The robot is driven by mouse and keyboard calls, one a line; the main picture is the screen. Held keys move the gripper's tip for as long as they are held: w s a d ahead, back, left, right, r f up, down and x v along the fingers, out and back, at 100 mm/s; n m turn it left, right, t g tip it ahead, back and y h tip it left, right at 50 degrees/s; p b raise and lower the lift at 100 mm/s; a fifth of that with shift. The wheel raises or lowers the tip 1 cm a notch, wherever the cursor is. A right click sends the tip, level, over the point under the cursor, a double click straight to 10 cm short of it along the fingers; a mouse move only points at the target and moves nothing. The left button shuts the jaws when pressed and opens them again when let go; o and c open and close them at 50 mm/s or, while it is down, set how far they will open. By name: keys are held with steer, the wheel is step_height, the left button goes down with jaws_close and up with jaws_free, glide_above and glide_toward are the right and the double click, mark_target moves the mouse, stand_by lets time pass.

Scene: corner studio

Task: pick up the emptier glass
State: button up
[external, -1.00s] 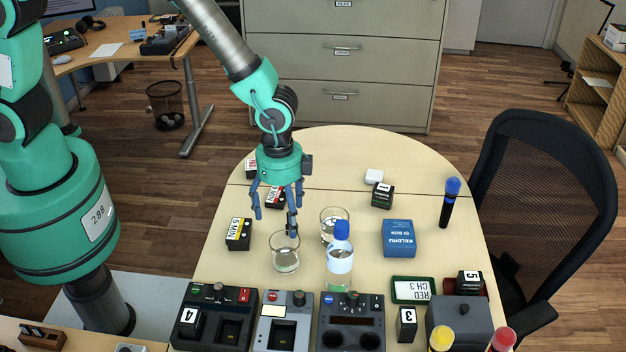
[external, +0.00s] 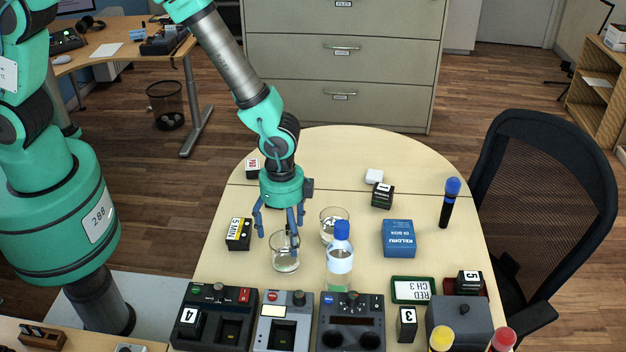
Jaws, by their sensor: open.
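Two clear glasses stand upright on the table. The nearer glass (external: 286,262) has a little pale liquid low inside. The other glass (external: 335,226) stands behind and to its right, partly hidden by a bottle; it also seems to hold clear liquid, but I cannot compare the levels surely. My gripper (external: 278,236) is open and empty, fingers pointing down at the nearer glass. In the picture one finger overlaps that glass's rim; I cannot tell whether it is inside, behind or touching.
The blue-capped bottle (external: 340,262) stands close right of the nearer glass. A 5 MIN timer block (external: 239,234) is to the left, a blue box (external: 398,238) to the right. Several devices, including a grey-topped one (external: 284,325), line the front edge. The table's far end is mostly clear.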

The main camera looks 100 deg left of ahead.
mark_target(286, 256)
steer(key=shift+f, duration=1.95)
steer(key=shift+f, duration=0.1)
steer(key=shift+s+f+b, duration=0.1)
steer(key=shift+f+b, duration=0.55)
steer(key=shift+f, duration=1.85)
steer(key=c, duration=1.6)
steer(key=shift+r, duration=0.3)
steer(key=shift+c, duration=0.2)
step_height(286, 256, up, 9)
steer(key=p, duration=0.1)
steer(key=shift+r, duration=0.2)
